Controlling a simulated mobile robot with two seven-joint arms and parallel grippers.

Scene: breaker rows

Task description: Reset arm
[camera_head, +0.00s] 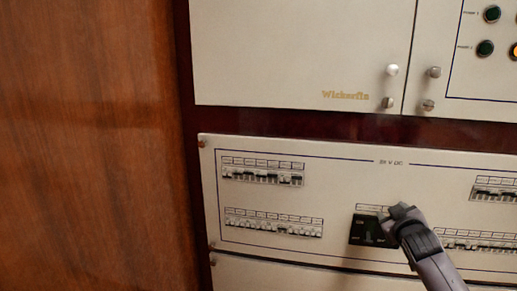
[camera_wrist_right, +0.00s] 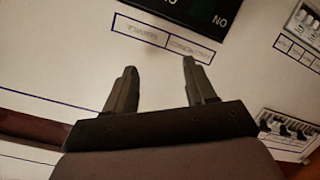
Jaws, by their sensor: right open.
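My right arm comes in from the lower right in the head view, with its gripper (camera_head: 400,213) in front of the breaker panel (camera_head: 345,185), beside a black switch block (camera_head: 368,231). In the right wrist view the right gripper (camera_wrist_right: 155,80) shows two dark fingers, spread apart with nothing between them. I cannot tell whether the fingers touch the panel. My left gripper is not in view.
Breaker rows sit at the upper left (camera_head: 262,175), lower left (camera_head: 273,224) and right (camera_head: 495,190) of the panel. Cabinet doors with small knobs (camera_head: 392,70) are above. A wooden wall (camera_head: 90,150) is at the left. The space before the panel's left half is clear.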

